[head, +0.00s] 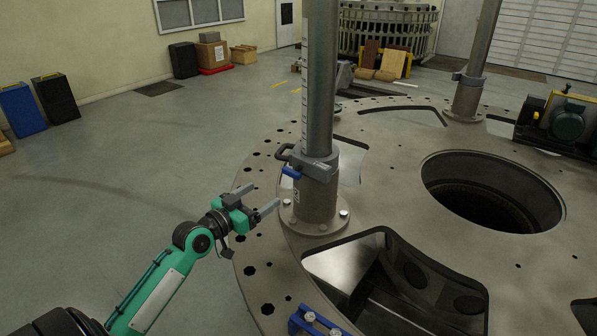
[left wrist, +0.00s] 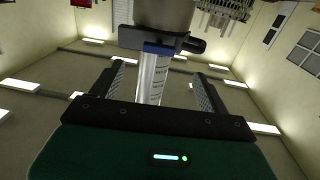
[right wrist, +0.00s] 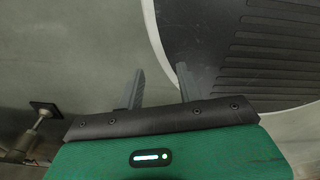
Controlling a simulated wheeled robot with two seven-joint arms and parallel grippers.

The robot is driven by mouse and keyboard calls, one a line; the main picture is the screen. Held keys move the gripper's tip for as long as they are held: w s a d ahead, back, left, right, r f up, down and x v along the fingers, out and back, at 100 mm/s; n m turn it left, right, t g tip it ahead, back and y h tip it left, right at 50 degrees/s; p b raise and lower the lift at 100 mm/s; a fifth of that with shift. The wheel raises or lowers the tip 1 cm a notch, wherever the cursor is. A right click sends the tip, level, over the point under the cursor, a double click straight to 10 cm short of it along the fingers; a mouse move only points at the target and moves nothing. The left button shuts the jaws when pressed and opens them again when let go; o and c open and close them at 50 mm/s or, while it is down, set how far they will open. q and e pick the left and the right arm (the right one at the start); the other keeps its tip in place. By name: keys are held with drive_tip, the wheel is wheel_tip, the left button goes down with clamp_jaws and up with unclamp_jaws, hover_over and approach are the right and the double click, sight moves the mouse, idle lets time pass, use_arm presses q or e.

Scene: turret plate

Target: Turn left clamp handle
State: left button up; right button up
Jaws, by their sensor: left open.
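The left clamp (head: 318,164) is a grey collar around the near post, just above its bolted foot. A dark curved bar (head: 284,152) and a blue piece (head: 291,172) stick out on its left side; I cannot tell exactly how they join. My left gripper (head: 265,196) is open and empty, a little left of and below the blue piece, its fingers pointing at the post. In the left wrist view the clamp (left wrist: 150,39) and blue piece (left wrist: 158,48) are beyond the fingertips, not touching. My right gripper (right wrist: 160,70) shows only in its wrist view, open and empty.
The near post (head: 320,80) rises from the round turret plate (head: 390,185). The plate has a round hole (head: 490,195) and large cut-outs. A second post (head: 480,45) with a similar clamp (head: 467,78) stands farther back. A blue bracket (head: 318,322) sits at the near edge.

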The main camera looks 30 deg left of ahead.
sight(291, 176)
use_arm(q)
drive_tip(key=w+p, duration=0.1)
drive_tip(key=w, duration=0.3)
drive_tip(key=w+d+p, duration=0.1)
drive_tip(key=w, duration=0.3)
drive_tip(key=w+p, duration=0.1)
drive_tip(key=w, duration=0.3)
drive_tip(key=shift+w+d+r+p, duration=0.1)
drive_tip(key=shift+w+d+p, duration=0.2)
drive_tip(key=shift+d, duration=0.1)
use_arm(e)
drive_tip(key=r, duration=0.1)
drive_tip(key=s+r, duration=0.1)
drive_tip(key=r, duration=0.2)
drive_tip(key=shift+s+d, duration=0.2)
drive_tip(key=shift+d, duration=0.1)
drive_tip(key=shift+f, duration=0.1)
use_arm(q)
drive_tip(key=shift+c, duration=0.7)
drive_tip(key=c, duration=0.9)
drive_tip(key=shift+o, duration=0.3)
use_arm(e)
drive_tip(key=shift+a, duration=0.25)
